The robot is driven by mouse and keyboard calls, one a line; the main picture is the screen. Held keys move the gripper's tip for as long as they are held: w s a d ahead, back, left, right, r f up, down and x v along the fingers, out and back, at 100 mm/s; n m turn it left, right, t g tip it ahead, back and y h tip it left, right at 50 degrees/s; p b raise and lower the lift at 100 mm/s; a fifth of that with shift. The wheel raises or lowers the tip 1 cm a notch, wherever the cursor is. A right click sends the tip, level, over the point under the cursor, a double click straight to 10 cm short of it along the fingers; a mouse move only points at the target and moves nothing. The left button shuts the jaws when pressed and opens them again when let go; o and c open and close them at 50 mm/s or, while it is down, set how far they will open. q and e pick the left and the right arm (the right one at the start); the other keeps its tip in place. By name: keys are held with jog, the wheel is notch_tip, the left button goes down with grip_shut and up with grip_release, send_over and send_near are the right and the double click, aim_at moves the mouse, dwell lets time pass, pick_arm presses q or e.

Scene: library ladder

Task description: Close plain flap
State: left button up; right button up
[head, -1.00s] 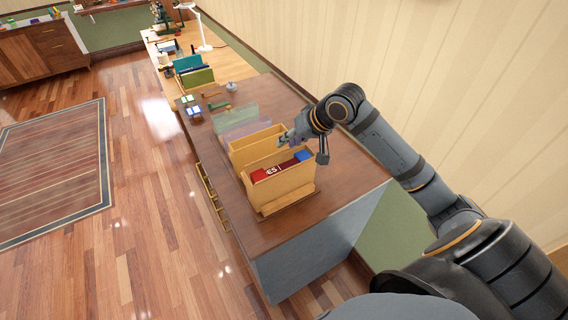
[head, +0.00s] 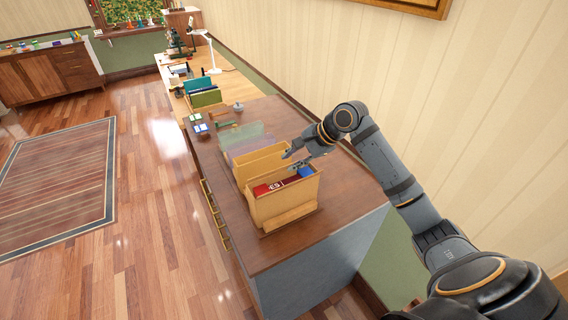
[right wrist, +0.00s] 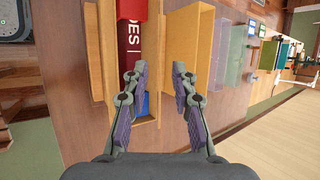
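A light wooden box (head: 285,203) stands on the dark brown desk top, with a red block (head: 268,187) and a blue block (head: 305,173) inside; they also show in the right wrist view, the red one with white letters (right wrist: 131,35). Behind the box stands a plain light wooden panel (head: 259,161), perhaps the plain flap; it shows right of the fingers in the right wrist view (right wrist: 188,45). My right gripper (head: 291,160) is open and empty over the back right end of the box. Its fingers (right wrist: 155,88) straddle the space by the box's wall. My left gripper is not in view.
Translucent greenish and purplish panels (head: 240,136) stand behind the wooden panel. Farther along are a green file holder (head: 205,97), small white-and-blue items (head: 200,128) and a white lamp (head: 212,55). The desk's right strip, beside the wall, is bare.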

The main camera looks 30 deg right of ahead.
aim_at(280, 169)
jog(key=x, duration=0.4)
jog(key=shift+w+a+f+p, duration=0.1)
jog(key=shift+w+f+p, duration=0.05)
jog(key=shift+f+p, duration=0.2)
grip_shut()
